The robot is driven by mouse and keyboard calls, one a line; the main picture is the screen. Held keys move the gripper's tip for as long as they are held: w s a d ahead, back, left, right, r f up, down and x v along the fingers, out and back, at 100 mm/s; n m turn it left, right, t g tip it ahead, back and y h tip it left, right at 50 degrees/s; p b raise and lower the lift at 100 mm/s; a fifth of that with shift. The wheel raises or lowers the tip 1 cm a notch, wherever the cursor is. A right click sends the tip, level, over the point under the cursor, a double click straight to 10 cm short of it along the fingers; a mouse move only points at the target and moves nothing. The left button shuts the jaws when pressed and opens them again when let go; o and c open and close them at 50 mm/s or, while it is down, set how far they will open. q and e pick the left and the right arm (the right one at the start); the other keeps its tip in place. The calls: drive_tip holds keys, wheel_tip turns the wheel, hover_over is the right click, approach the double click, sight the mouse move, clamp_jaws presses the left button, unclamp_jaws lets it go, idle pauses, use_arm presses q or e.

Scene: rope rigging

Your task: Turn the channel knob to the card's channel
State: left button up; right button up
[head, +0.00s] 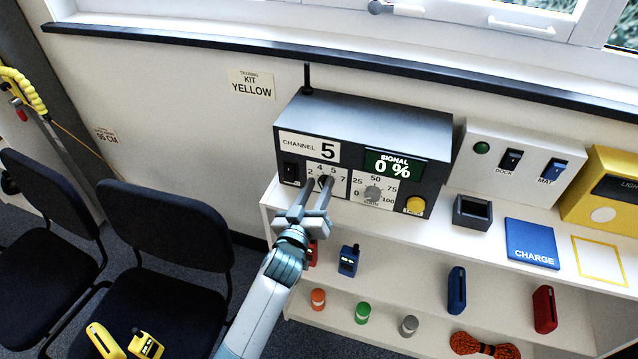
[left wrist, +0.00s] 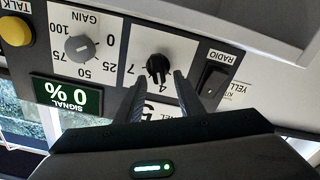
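The radio (head: 364,152) stands on the white shelf unit, with a card reading CHANNEL 5 (head: 309,147) on its front. Its display (head: 392,164) reads SIGNAL 0 %. The black channel knob (left wrist: 158,68) sits on a white numbered dial below the card; its exact setting is hard to tell. My left gripper (head: 318,182) is at the dial, its fingers partly hiding the knob in the head view. In the left wrist view the fingers (left wrist: 158,82) are open, one on each side of the knob, with visible gaps. My right gripper is not in view.
The gain knob (head: 373,193) and yellow talk button (head: 415,206) are right of the channel dial. The black radio switch (head: 290,172) is close on its left. A black holder (head: 472,212) and blue charge pad (head: 531,244) lie on the shelf top. Chairs (head: 165,240) stand at left.

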use_arm(q)
drive_tip(key=shift+w+d, duration=0.15)
drive_tip(key=shift+w, duration=0.15)
drive_tip(key=shift+s, duration=0.1)
clamp_jaws()
drive_tip(key=shift+r+m, duration=0.15)
drive_tip(key=shift+m, duration=0.15)
drive_tip(key=shift+d+m, duration=0.1)
drive_tip(key=shift+m, duration=0.6)
drive_tip(key=m, duration=0.3)
drive_tip(key=shift+s+d+p, duration=0.1)
drive_tip(key=shift+d+p, duration=0.15)
drive_tip(key=shift+p, duration=0.05)
drive_tip(key=shift+s+d+m, duration=0.1)
drive_tip(key=shift+d+m, duration=0.05)
drive_tip(key=shift+m, duration=0.85)
drive_tip(key=shift+d+m, duration=0.1)
drive_tip(key=shift+m, duration=0.9)
